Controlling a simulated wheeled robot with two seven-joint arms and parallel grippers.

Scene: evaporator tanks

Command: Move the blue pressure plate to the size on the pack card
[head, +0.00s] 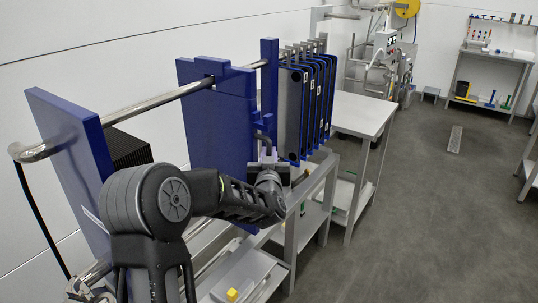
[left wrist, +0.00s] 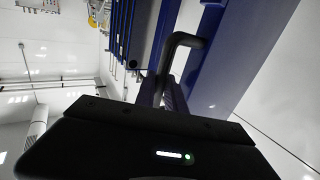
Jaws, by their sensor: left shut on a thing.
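The blue pressure plate (head: 215,125) hangs upright from the steel rail, between the blue end plate at left and the plate pack (head: 305,100) at right. A gap separates it from the pack. My left gripper (head: 266,160) is at the plate's right side, shut on its dark bent handle. The handle (left wrist: 182,42) and the blue plate (left wrist: 235,55) fill the upper middle of the left wrist view. The gripper's fingertips are partly hidden. I cannot make out a pack card or any size on it. My right gripper is not in view.
A grey table (head: 360,112) stands right of the pack. A low tray stand (head: 250,275) is below. A workbench (head: 490,65) stands far back. The floor at right is mostly clear.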

